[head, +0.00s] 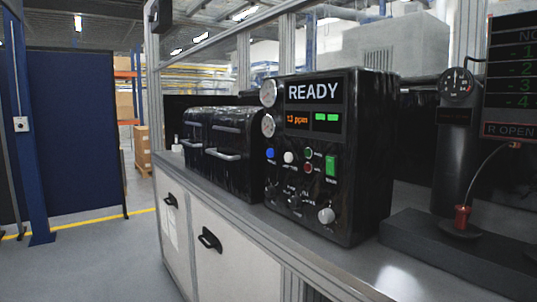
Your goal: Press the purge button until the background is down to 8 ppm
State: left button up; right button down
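A black control unit (318,150) stands on the bench with a white READY sign (314,92) at its top. Its small display (297,121) shows orange text that looks like 13 ppm, though the first digit is blurred. Two green bars light beside it. Below are a blue button (270,153), a white button (289,157), small green (308,153) and red (307,168) buttons, and a green rocker switch (330,165). The labels are too small to read, so I cannot tell which is the purge button. Neither of my grippers is in view.
Black cases with handles (224,153) stand left of the unit. At right are a dark cylinder with a gauge (457,87), a red fitting on a cable (462,217) and a dark screen (512,80). The bench top (372,262) is clear in front of the unit.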

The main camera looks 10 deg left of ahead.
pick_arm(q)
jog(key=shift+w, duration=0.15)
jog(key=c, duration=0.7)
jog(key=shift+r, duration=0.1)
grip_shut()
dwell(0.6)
